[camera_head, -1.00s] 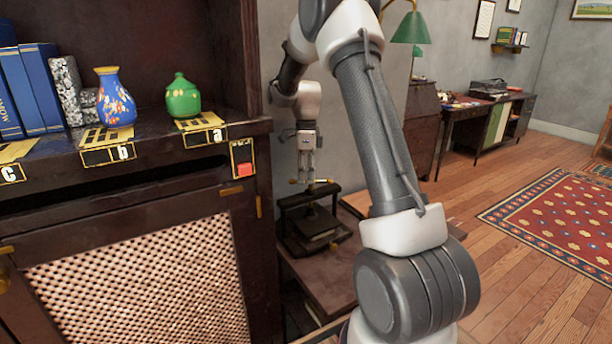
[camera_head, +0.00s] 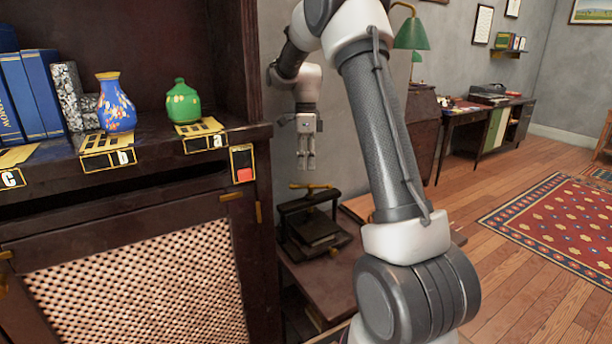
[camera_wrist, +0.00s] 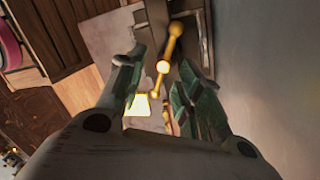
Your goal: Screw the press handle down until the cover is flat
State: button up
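The dark press (camera_head: 291,222) stands on a low wooden table beside the cabinet. Its brass handle (camera_head: 312,187) lies crosswise on top of the screw. The handle also shows in the wrist view (camera_wrist: 163,67), seen from above between the fingers. A dark flat cover or plate (camera_head: 318,228) lies inside the frame; I cannot tell whether it is fully flat. My gripper (camera_head: 306,167) points down above the handle with a clear gap and touches nothing. In the wrist view my gripper (camera_wrist: 165,95) has its fingers spread and holds nothing.
The cabinet (camera_head: 262,160) with vases and books stands close on the left. A red button (camera_head: 244,174) is on its edge. The grey wall is close behind the press. A green lamp (camera_head: 411,34) and a desk (camera_head: 470,118) stand farther right.

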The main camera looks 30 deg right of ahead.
jog(key=shift+r, duration=1.85)
jog(key=s+a+r+n+t, duration=0.2)
jog(key=s+n, duration=0.6)
jog(key=s, duration=0.2)
jog(key=s+a+r+n+t, duration=0.1)
jog(key=s+r+n+t, duration=0.1)
jog(key=s+n, duration=0.6)
jog(key=s+a+r+n+t+h, duration=0.1)
jog(key=s+n, duration=0.6)
jog(key=s, duration=0.7)
jog(key=shift+a+r+n+t, duration=0.4)
jog(key=shift+a+r+t, duration=0.25)
jog(key=shift+a, duration=0.2)
jog(key=shift+s, duration=0.1)
dwell(2.0)
